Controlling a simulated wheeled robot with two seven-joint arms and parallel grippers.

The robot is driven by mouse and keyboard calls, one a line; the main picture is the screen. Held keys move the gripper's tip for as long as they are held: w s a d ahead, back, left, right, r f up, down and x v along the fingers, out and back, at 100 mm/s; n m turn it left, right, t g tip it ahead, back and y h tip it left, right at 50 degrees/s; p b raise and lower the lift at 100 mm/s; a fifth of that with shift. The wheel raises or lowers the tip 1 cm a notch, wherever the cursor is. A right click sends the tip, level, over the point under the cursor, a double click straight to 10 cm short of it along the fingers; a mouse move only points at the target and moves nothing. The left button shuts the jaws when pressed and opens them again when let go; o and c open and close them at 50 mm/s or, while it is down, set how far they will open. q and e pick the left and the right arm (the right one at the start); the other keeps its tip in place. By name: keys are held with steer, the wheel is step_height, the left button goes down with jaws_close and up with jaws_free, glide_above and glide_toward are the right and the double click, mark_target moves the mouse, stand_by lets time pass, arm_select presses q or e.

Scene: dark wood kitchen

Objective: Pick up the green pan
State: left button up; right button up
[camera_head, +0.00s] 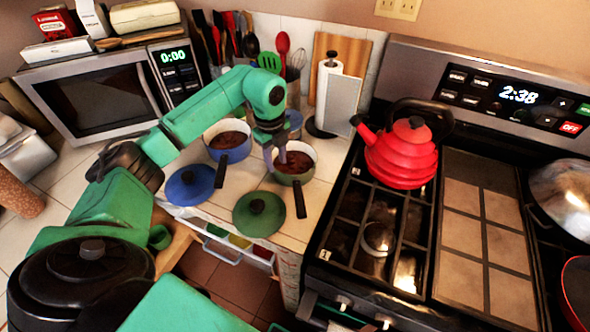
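The green pan (291,180) stands on the tiled counter, left of the stove. It has a pale inside with dark red-brown contents, and its dark handle points toward me. My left gripper (281,155) reaches down from above at the pan's back left rim. Its fingertips overlap the rim and the inside of the pan in the picture. They are too small to tell whether they are apart or closed, or whether they touch the pan. My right gripper is not in view.
A green lid (258,216) lies in front of the pan. A blue pan (229,153) and blue lid (190,186) are to the left. A paper towel holder (328,90) stands behind. The stove (376,232) with a red kettle (402,155) is at right.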

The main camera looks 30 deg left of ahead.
mark_target(279, 173)
arm_select(q)
steer(key=f, duration=0.1)
steer(key=f+p, duration=0.1)
steer(key=f, duration=0.1)
steer(key=f+p, duration=0.1)
steer(key=shift+d+f, duration=0.2)
steer(key=shift+d, duration=0.1)
steer(key=shift+f, duration=0.4)
jaws_close()
steer(key=shift+w+r, duration=0.1)
stand_by(0.6)
